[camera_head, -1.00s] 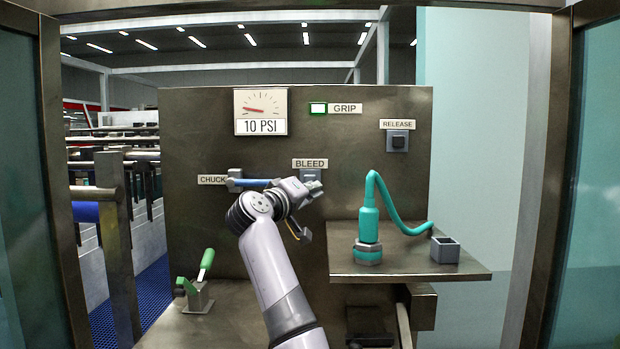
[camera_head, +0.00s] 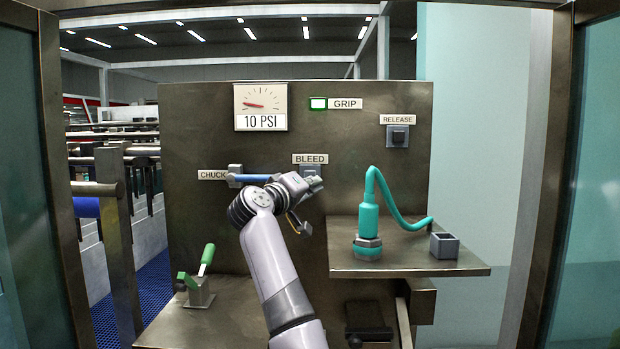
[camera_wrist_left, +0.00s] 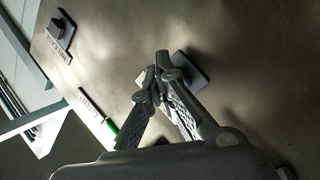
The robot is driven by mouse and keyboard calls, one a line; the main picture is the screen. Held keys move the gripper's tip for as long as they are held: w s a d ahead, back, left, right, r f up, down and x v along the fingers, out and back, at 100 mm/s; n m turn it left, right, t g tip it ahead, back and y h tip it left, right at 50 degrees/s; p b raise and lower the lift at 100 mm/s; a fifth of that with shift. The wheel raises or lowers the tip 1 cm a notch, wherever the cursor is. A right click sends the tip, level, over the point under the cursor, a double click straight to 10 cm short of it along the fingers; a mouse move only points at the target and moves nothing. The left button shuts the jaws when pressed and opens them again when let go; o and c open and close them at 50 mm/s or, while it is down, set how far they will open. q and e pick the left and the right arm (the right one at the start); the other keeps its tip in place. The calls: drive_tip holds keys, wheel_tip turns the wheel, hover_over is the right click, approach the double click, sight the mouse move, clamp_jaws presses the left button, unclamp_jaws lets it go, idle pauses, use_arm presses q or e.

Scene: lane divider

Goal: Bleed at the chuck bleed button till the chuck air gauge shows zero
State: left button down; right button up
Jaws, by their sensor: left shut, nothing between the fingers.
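The bleed button (camera_head: 311,171) is a grey square block under the BLEED label (camera_head: 310,159) on the metal panel. The gauge (camera_head: 261,107) above left has its needle toward the left and reads 10 PSI. My left gripper (camera_head: 312,184) is shut and empty, with its tips at the bleed button and partly covering it. In the left wrist view the closed fingertips (camera_wrist_left: 162,60) overlap the grey button block (camera_wrist_left: 190,72); I cannot tell whether they touch or press it. My right gripper is not in view.
A blue-handled chuck valve (camera_head: 250,179) lies just left of the button. The GRIP light (camera_head: 318,103) glows green, and the release button (camera_head: 397,136) is at upper right. A shelf (camera_head: 400,258) holds a teal hose fitting (camera_head: 368,228) and grey cup (camera_head: 444,245). A green lever (camera_head: 207,258) stands lower left.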

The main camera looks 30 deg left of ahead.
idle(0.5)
use_arm(q)
drive_tip(key=shift+w, duration=0.1)
drive_tip(key=shift+w+a, duration=0.2)
drive_tip(key=shift+w, duration=0.05)
drive_tip(key=shift+w+a+p, duration=0.25)
drive_tip(key=shift+w+p, duration=0.15)
idle(0.8)
drive_tip(key=shift+s+d, duration=0.1)
idle(2.9)
drive_tip(key=shift+s+d+b, duration=0.35)
drive_tip(key=shift+s+b, duration=0.1)
drive_tip(key=shift+s, duration=0.2)
